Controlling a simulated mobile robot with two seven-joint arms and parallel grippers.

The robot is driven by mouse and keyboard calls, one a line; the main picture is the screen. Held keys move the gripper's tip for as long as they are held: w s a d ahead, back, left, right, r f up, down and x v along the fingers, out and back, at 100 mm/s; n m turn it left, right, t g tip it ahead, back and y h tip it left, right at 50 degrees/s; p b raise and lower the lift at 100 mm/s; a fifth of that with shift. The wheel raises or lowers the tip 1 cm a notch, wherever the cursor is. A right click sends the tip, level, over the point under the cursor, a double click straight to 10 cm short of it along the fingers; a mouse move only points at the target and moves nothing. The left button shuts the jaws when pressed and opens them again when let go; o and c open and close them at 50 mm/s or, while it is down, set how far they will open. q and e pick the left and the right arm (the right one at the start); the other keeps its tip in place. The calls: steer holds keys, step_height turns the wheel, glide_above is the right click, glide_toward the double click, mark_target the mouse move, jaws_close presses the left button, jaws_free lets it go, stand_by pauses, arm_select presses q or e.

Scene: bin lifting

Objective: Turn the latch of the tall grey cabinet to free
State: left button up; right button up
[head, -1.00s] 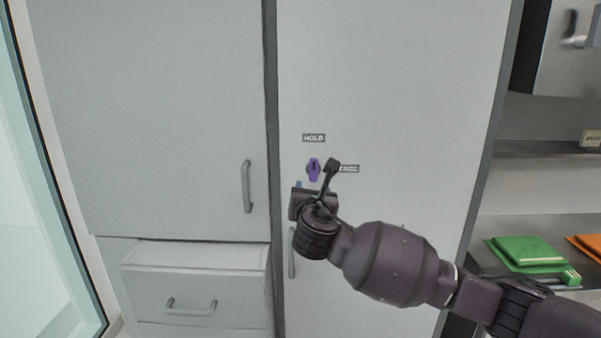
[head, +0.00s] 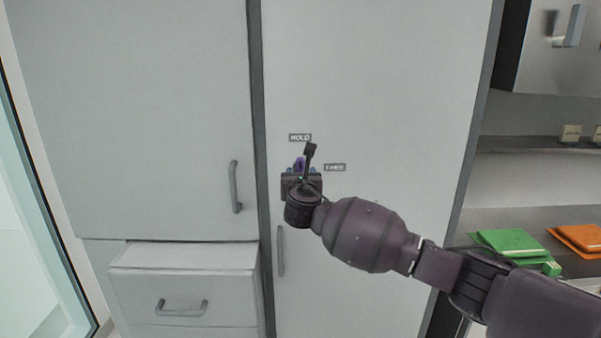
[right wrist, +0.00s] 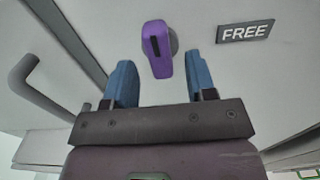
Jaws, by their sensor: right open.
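The tall grey cabinet (head: 380,80) fills the middle of the head view. Its purple latch (head: 299,163) sits below the HOLD label (head: 300,138) and left of the FREE label (head: 334,167). In the right wrist view the latch (right wrist: 157,48) stands roughly upright, with a dark stripe on it, and the FREE label (right wrist: 245,31) is to its right. My right gripper (head: 301,172) is at the latch's height and partly hides it. In the right wrist view its blue fingers (right wrist: 161,84) are apart, with the latch just beyond and between them, not gripped. My left gripper is out of view.
A vertical handle (head: 281,251) is on the cabinet below the latch. The neighbouring cabinet to the left has a handle (head: 236,187) and a drawer (head: 183,290) that stands out. Shelves at right hold a green folder (head: 510,243) and an orange one (head: 578,238).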

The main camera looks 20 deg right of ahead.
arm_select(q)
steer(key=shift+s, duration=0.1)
arm_select(e)
steer(key=shift+x, duration=0.8)
steer(key=shift+c, duration=0.5)
steer(key=c, duration=0.8)
arm_select(q)
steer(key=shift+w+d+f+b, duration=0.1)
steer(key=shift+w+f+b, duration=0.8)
steer(key=shift+b, duration=1.1)
arm_select(e)
steer(key=shift+f+m, duration=0.15)
steer(key=shift+m, duration=8.85)
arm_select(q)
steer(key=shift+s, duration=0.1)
